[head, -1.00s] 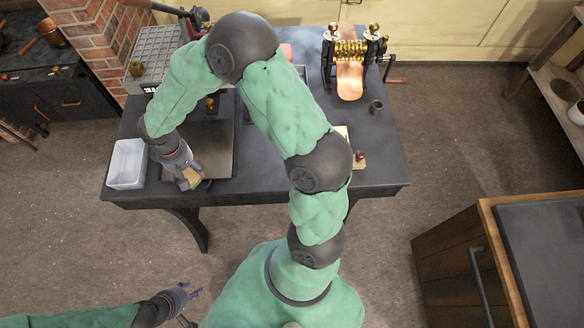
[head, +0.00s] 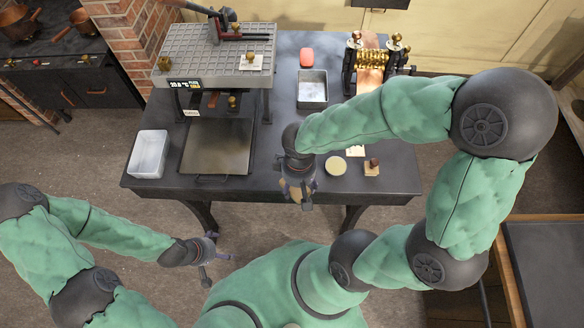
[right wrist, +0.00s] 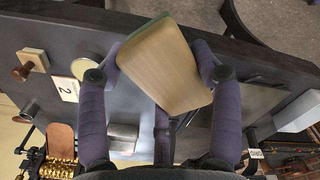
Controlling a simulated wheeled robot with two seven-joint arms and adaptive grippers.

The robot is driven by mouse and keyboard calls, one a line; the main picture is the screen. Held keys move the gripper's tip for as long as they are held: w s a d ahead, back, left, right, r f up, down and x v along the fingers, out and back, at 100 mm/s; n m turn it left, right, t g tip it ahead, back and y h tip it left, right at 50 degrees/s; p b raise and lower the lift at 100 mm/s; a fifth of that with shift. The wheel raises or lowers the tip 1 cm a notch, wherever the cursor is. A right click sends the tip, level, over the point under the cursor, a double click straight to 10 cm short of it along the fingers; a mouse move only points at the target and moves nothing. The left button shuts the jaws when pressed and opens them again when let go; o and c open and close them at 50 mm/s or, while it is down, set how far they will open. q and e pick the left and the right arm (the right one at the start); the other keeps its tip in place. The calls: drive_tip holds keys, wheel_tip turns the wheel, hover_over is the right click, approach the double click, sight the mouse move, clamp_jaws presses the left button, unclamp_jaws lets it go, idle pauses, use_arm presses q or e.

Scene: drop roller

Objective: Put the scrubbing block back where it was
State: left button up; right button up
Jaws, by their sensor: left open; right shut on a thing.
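The scrubbing block (right wrist: 165,65) is a pale wooden slab with rounded corners and a green edge along one side. My right gripper (head: 298,194) is shut on it, and the right wrist view shows the fingers on both sides of the block. In the head view the block is mostly hidden by the gripper, which is over the table's front edge near the middle. My left gripper (head: 216,259) is open and empty, low in front of the table.
A card marked 2 (right wrist: 66,88) lies beside the disc.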

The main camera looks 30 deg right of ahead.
drive_tip(key=shift+d+f, duration=0.1)
drive_tip(key=w+d+f+b, duration=0.1)
drive_tip(key=w+f, duration=0.2)
drive_tip(key=w, duration=0.1)
drive_tip(key=w+d+f+b, duration=0.1)
drive_tip(key=w+d+f, duration=0.1)
drive_tip(key=w+f, duration=0.1)
drive_tip(key=w+d+f+b, duration=0.1)
drive_tip(key=w+d+f, duration=0.1)
drive_tip(key=w, duration=0.3)
drive_tip(key=shift+d+f, duration=0.2)
drive_tip(key=shift+f, duration=0.6)
drive_tip(key=shift+w+d+f+b, duration=0.15)
drive_tip(key=shift+f+b, duration=0.55)
drive_tip(key=shift+f, duration=0.95)
drive_tip(key=shift+f, duration=0.2)
drive_tip(key=o, duration=1.1)
drive_tip(key=shift+r, duration=0.1)
